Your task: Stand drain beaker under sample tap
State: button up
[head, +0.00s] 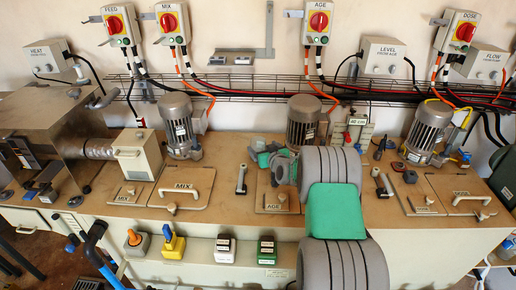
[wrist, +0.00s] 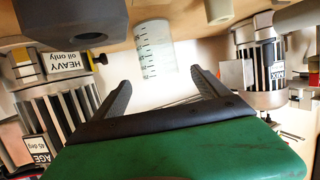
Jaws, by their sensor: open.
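In the wrist view, where the bench appears along the top, a clear graduated beaker (wrist: 155,50) stands beyond my fingertips. My gripper (wrist: 160,80) is open, with its two dark fingers spread and nothing between them. The beaker lies ahead of the gap, apart from the fingers. In the head view my gripper (head: 262,153) is low over the middle of the bench, near the AGE motor (head: 302,121). I cannot make out the beaker in the head view. I cannot tell which fitting is the sample tap.
The MIX motor (head: 178,124) and DOSE motor (head: 428,131) stand on the bench. A HEAVY oil only label (wrist: 66,61) is close on the left in the wrist view. Hatches with handles, such as the MIX hatch (head: 186,187), lie in front. A wire cable tray (head: 250,88) runs along the wall.

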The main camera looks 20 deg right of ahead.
aim_at(256, 140)
jog(key=p+x, duration=0.2)
jog(key=x, duration=0.4)
jog(key=shift+w+f, duration=0.1)
jog(key=shift+w, duration=0.2)
jog(key=shift+c, duration=0.3)
jog(key=c, duration=1.5)
jog(key=shift+c, duration=0.2)
